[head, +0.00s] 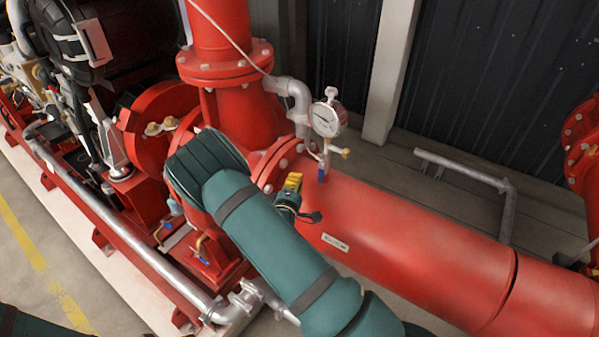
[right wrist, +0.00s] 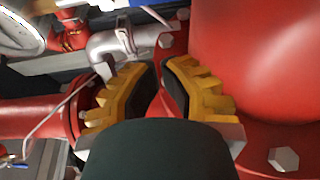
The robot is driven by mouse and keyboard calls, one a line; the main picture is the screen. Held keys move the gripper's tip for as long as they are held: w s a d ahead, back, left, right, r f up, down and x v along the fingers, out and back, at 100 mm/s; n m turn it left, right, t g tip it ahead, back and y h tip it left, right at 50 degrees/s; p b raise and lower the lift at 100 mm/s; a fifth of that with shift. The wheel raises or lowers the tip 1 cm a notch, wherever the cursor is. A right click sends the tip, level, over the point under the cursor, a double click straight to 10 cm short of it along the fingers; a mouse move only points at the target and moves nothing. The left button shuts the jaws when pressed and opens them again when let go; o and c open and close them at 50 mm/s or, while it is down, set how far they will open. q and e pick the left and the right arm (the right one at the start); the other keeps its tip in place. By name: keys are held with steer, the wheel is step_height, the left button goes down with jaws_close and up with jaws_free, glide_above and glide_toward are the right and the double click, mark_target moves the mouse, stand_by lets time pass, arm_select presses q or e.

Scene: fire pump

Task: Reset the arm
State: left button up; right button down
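My right arm (head: 270,235) reaches in from the bottom of the head view, bent at a teal elbow. Its right gripper (head: 292,182) has yellow fingers and is above or beside the thick red pipe (head: 400,240), near a flange. In the right wrist view the gripper (right wrist: 164,80) has its two yellow, black-padded fingers apart, with nothing held between them. Red pipework shows behind the gap. My left gripper is not in view.
A pressure gauge (head: 326,119) with a small valve stands just beyond the right gripper. A grey elbow pipe (head: 292,95) and red vertical pipe (head: 220,40) rise behind. A grey rail (head: 130,235) runs along the left. Floor with yellow lines (head: 40,260) is clear at far left.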

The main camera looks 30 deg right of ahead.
steer(key=s+a+f+m+g+y, duration=0.5)
steer(key=s+a+f+y, duration=0.4)
steer(key=f, duration=0.5)
steer(key=s+a+r+m+g+y, duration=0.1)
steer(key=s+a+m+g+y, duration=0.4)
steer(key=s+a+y, duration=0.3)
steer(key=s+a, duration=0.4)
steer(key=a, duration=0.4)
steer(key=shift+a+r, duration=0.2)
steer(key=shift+r, duration=0.15)
steer(key=shift+s, duration=0.1)
